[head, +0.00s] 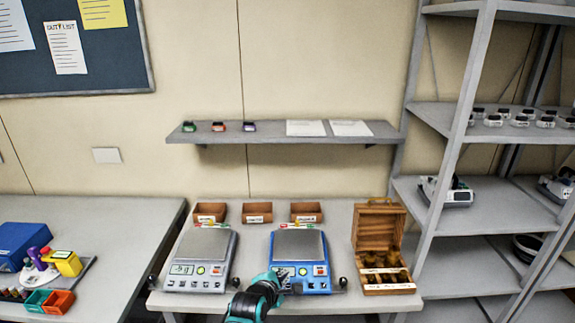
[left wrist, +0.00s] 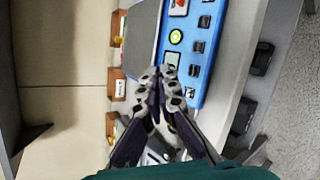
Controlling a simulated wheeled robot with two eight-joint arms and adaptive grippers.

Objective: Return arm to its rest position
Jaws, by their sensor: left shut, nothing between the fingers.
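My left gripper (head: 281,274) is at the lower left corner of the blue device (head: 316,287) on the middle table, in front of its panel. In the left wrist view my left gripper (left wrist: 160,76) is shut with nothing between its fingers. Its tips are over or close to the front panel of the blue device (left wrist: 206,45); I cannot tell whether they touch. The panel has a round green-lit button, a red-orange key and several dark keys. My right gripper is not in view.
A grey device (head: 200,272) stands to the left of the blue one. An open wooden box (head: 376,241) stands to the right. Several small brown bins (head: 257,212) line the back of the table. A wall shelf (head: 270,139) hangs above, and a metal rack (head: 466,120) rises at the right.

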